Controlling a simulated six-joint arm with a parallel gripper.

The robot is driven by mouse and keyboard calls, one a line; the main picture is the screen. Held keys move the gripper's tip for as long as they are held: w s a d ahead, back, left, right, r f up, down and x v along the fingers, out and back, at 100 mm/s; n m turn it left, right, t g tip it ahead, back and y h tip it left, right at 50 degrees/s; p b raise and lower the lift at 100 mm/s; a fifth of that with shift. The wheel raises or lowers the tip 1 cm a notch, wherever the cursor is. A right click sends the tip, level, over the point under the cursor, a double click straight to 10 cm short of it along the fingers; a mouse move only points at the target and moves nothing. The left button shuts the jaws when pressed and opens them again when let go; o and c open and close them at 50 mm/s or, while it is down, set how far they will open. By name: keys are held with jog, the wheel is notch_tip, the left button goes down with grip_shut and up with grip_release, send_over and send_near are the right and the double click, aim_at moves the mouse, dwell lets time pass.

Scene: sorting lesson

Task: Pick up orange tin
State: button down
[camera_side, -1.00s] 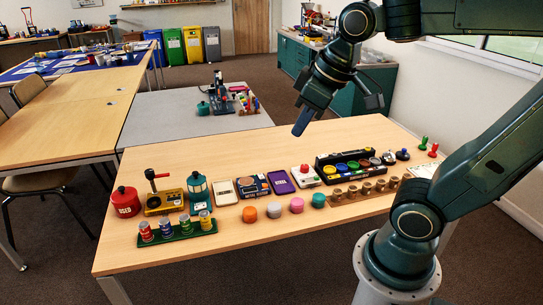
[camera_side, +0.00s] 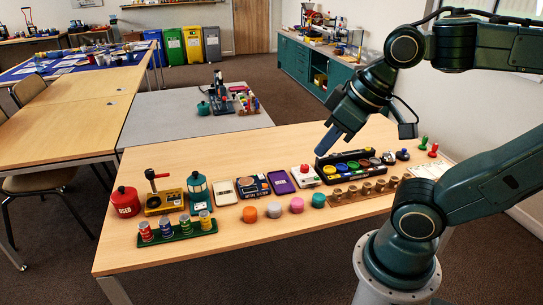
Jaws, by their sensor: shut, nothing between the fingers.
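The orange tin (camera_side: 249,214) is a small round tin standing on the wooden table (camera_side: 180,262) near its front edge. My gripper (camera_side: 322,153) is shut and empty. It points down and to the left, above the black tray of coloured pots, well to the right of and higher than the orange tin. Nothing hides the orange tin.
The black tray (camera_side: 330,180) and a wooden rack (camera_side: 343,202) lie right. The table front is bare.

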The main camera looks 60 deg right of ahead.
jog(key=c, duration=0.7)
grip_release()
jog(key=shift+c, duration=0.2)
jog(key=w+d+f+m+g, duration=0.1)
jog(key=w+d+f+m, duration=0.15)
jog(key=w, duration=0.25)
jog(key=w+d+f+m+g, duration=0.1)
jog(key=w+f+m, duration=0.1)
jog(key=w+m, duration=0.3)
jog(key=w+d+f+m+g, duration=0.1)
jog(key=w+f+m, duration=0.1)
jog(key=w, duration=0.4)
jog(key=w+d+f+m+g, duration=0.1)
jog(key=w+d+f+m, duration=0.2)
jog(key=f, duration=0.6)
jog(key=w+d+f+m+g, duration=0.1)
jog(key=w+d+f+m, duration=0.2)
jog(key=f, duration=0.6)
jog(key=w+m, duration=0.2)
jog(key=w, duration=0.1)
jog(key=shift+w+d+g, duration=0.2)
jog(key=shift+d+g, duration=0.1)
jog(key=shift+d, duration=0.1)
